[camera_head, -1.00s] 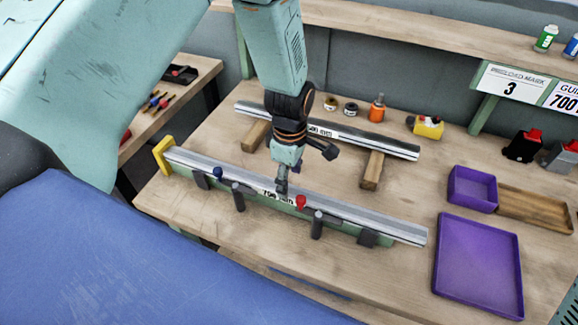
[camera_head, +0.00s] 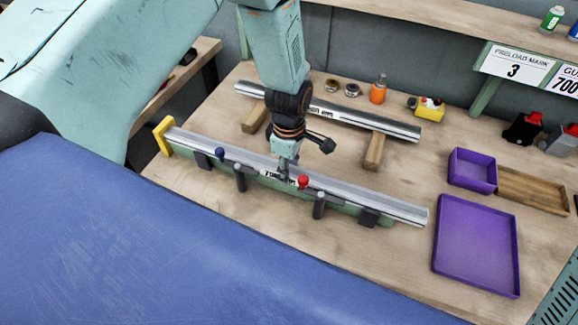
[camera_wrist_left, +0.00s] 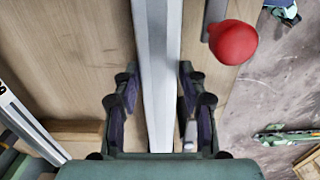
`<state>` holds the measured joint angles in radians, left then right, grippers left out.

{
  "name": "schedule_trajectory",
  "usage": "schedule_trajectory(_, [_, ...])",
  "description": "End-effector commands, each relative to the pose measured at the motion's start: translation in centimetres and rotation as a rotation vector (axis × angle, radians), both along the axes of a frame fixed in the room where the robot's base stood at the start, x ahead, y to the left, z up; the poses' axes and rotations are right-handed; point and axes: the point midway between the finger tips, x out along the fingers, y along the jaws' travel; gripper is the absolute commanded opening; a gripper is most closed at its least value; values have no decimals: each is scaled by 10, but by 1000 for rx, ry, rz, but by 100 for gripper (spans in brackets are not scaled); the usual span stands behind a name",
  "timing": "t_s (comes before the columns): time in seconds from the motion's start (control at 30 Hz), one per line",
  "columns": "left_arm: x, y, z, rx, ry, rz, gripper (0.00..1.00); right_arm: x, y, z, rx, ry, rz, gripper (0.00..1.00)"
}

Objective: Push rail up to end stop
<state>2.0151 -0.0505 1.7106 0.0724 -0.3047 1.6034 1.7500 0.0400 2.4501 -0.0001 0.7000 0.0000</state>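The grey metal rail (camera_head: 375,199) lies in a green fixture (camera_head: 262,180) along the front of the bench. The yellow end stop (camera_head: 162,138) stands at the rail's left end; I cannot tell whether they touch. My right gripper is not in view.
A second rail (camera_head: 375,125) lies behind on wooden blocks (camera_head: 374,152). Jars, an orange bottle (camera_head: 378,90) and a yellow item (camera_head: 430,108) stand at the back. Purple trays (camera_head: 477,285) are at the right. Dark upright posts (camera_head: 319,205) line the fixture's front.

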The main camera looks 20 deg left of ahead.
Motion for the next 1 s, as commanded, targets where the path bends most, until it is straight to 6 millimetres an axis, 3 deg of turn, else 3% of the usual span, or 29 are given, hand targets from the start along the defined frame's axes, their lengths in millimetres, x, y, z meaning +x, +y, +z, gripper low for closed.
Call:
schedule_trajectory(0.43, [0,0,0,0,-1,0,1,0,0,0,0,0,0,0])
schedule_trajectory(0.73, [1,0,1,0,-2,0,0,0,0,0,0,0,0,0])
schedule_trajectory(0.77, [1,0,1,0,-2,0,38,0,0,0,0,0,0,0])
schedule_trajectory(1.0, [0,0,0,0,-1,0,58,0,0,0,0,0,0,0])
